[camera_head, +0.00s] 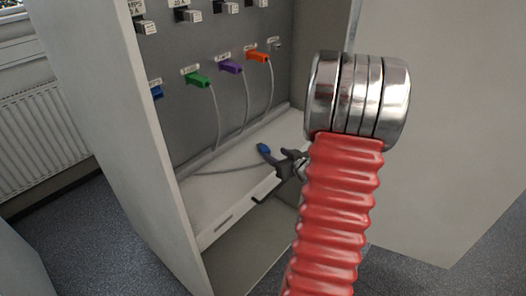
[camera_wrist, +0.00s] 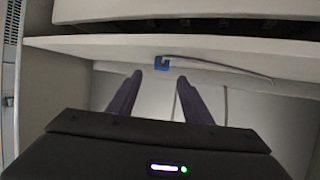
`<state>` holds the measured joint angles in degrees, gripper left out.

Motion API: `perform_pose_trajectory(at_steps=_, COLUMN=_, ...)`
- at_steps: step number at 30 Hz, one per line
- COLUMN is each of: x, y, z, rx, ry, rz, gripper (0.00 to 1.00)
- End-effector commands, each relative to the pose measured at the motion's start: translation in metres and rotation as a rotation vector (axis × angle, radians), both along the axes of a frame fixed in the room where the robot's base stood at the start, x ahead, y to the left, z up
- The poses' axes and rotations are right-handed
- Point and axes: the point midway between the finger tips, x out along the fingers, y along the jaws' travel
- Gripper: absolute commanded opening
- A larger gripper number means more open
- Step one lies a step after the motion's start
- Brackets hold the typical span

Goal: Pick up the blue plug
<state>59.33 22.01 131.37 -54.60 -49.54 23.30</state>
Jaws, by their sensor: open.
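The blue plug (camera_head: 263,148) lies on the pale shelf of the cabinet, with a grey cable running from it to the left. In the wrist view the blue plug (camera_wrist: 161,63) shows just beyond my fingertips, roughly centred between them. My gripper (camera_head: 279,156) is open and empty, close to the plug in the head view. In the wrist view my gripper (camera_wrist: 159,76) has its two dark fingers spread apart. My red ribbed arm sleeve hides part of the shelf's right end in the head view.
The cabinet's back panel holds a green plug (camera_head: 198,79), a purple plug (camera_head: 231,66) and an orange plug (camera_head: 257,56) with hanging cables. Another blue connector (camera_head: 157,92) is at its left. Side walls bound the shelf (camera_head: 205,205). A radiator (camera_head: 42,135) stands far left.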

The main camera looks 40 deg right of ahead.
Motion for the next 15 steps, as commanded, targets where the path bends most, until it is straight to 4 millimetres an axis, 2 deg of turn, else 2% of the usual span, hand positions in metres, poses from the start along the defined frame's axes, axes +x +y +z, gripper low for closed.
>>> perform_pose_trajectory(at_steps=3, x=0.013, y=-0.003, z=-0.006, rx=0.0, ry=0.0, rz=0.002, gripper=0.45)
perform_pose_trajectory(at_steps=6, x=0.017, y=-0.005, z=-0.007, rx=-0.001, ry=0.0, rz=0.001, gripper=0.45)
perform_pose_trajectory(at_steps=15, x=0.018, y=-0.005, z=-0.008, rx=-0.001, ry=0.0, rz=0.0, gripper=0.45)
